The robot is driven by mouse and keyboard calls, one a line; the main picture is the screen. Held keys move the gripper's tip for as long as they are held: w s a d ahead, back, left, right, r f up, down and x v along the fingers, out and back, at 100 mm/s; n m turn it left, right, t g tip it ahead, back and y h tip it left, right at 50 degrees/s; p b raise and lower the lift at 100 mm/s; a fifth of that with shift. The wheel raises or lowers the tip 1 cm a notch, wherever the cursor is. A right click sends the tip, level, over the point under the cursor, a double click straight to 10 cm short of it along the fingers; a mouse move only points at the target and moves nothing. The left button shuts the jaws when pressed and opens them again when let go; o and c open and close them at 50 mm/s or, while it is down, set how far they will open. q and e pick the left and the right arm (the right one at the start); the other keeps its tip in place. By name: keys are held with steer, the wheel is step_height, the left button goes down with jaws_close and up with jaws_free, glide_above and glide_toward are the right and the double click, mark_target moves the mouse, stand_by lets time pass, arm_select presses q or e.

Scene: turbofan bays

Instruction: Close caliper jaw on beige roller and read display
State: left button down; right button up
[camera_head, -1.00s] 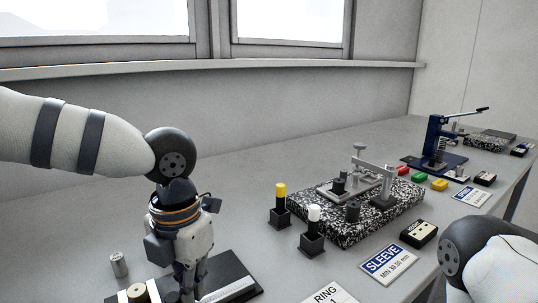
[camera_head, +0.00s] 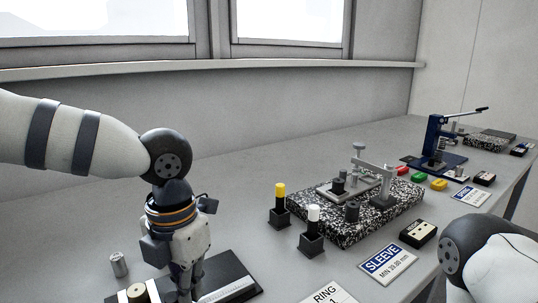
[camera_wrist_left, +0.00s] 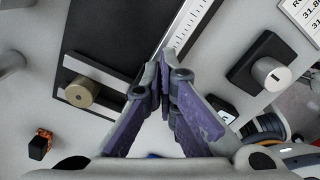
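The beige roller (camera_wrist_left: 82,92) lies on a dark base (camera_wrist_left: 98,35), at the left of the left wrist view. Its beige end also shows low in the head view (camera_head: 137,291). A pale strip with scale marks (camera_wrist_left: 190,22), apparently the caliper scale, runs up beyond my fingertips. My left gripper (camera_wrist_left: 161,78) has its fingertips together over the dark base, to the right of the roller and apart from it. Whether a jaw is pinched between them is hidden. It shows from above in the head view (camera_head: 187,285). No readable caliper display shows. My right gripper is out of view.
A black block with a silver cylinder (camera_wrist_left: 278,77) stands to the right in the wrist view. A small grey cylinder (camera_head: 119,265) stands left. A speckled plate with a gauge stand (camera_head: 350,222), two posts and a SLEEVE card (camera_head: 388,264) are to the right. The table behind is clear.

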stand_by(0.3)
arm_select(q)
steer(key=shift+w+d, duration=0.3)
steer(key=shift+d, duration=0.1)
step_height(320, 180, up, 7)
stand_by(0.5)
